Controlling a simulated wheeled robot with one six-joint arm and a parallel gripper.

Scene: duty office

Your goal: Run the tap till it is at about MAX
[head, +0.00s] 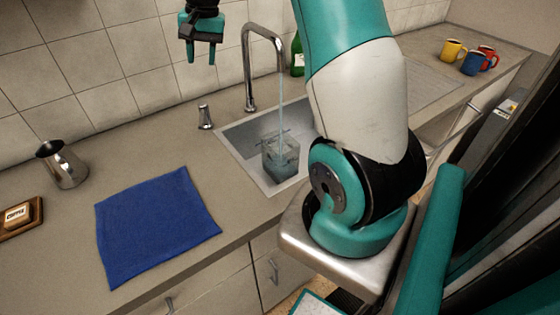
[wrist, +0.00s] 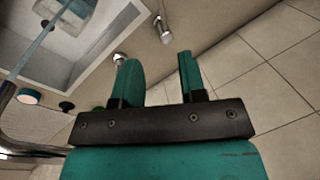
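The chrome tap (head: 250,62) arches over the sink, and a thin stream of water (head: 281,110) runs from its spout. The stream falls into a clear square container (head: 281,158) standing in the sink (head: 240,142). The container has dark markings too small to read; I cannot tell its water level exactly. A small metal tap handle (head: 205,117) stands on the counter left of the tap. My gripper (head: 201,60) is open and empty, raised above and behind the handle. In the wrist view its fingers (wrist: 158,82) are apart, and part of the container (wrist: 70,14) shows at top left.
A blue cloth (head: 157,226) lies on the counter front. A green bottle (head: 297,62) is behind the sink. Yellow (head: 453,50), blue (head: 472,63) and red (head: 488,57) mugs stand far right.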

